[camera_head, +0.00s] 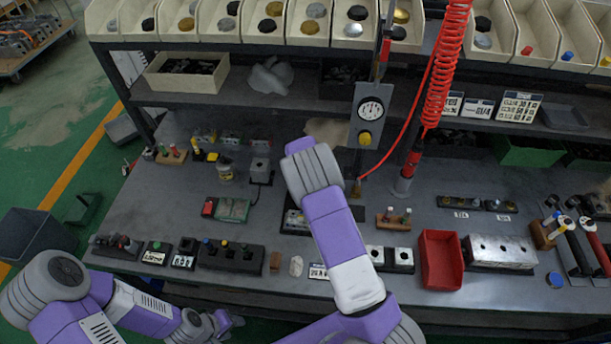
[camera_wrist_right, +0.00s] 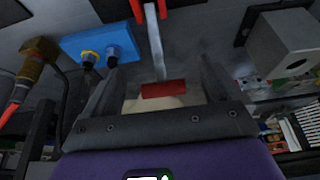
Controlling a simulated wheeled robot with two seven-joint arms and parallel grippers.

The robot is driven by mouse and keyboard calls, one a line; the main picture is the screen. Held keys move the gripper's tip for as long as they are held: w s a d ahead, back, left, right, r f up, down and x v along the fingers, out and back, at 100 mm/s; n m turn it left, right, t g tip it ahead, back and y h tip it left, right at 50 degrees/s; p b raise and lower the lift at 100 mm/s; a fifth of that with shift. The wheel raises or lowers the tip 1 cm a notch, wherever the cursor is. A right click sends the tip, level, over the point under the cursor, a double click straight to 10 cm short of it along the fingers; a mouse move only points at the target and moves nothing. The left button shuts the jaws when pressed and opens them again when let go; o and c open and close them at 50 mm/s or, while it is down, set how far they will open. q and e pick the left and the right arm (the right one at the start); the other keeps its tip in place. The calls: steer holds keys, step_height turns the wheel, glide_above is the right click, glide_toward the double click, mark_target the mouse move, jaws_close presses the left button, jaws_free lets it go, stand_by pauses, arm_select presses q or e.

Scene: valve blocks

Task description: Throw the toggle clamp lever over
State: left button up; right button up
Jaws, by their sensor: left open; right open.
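The toggle clamp lever (camera_wrist_right: 155,45) shows in the right wrist view as a grey metal bar with a dark red grip (camera_wrist_right: 163,89) at its near end. Bright red clamp parts (camera_wrist_right: 136,10) show at its far end, cut by the top edge. My right gripper (camera_wrist_right: 155,76) is open, with a finger on each side of the grip and gaps between. Whether it touches the grip from below cannot be told. In the head view my right arm hides the clamp and this gripper. My left gripper (camera_head: 222,323) is open and empty, low at the bench's front edge.
A blue block (camera_wrist_right: 100,45) with two knobs and a brass fitting (camera_wrist_right: 38,58) lie left of the lever in the wrist view; a grey metal block (camera_wrist_right: 283,45) stands right. In the head view a red tray (camera_head: 440,260) and steel block (camera_head: 500,252) sit right of my arm.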

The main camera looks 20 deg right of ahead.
steer(key=shift+x, duration=1.55)
steer(key=c, duration=1.4)
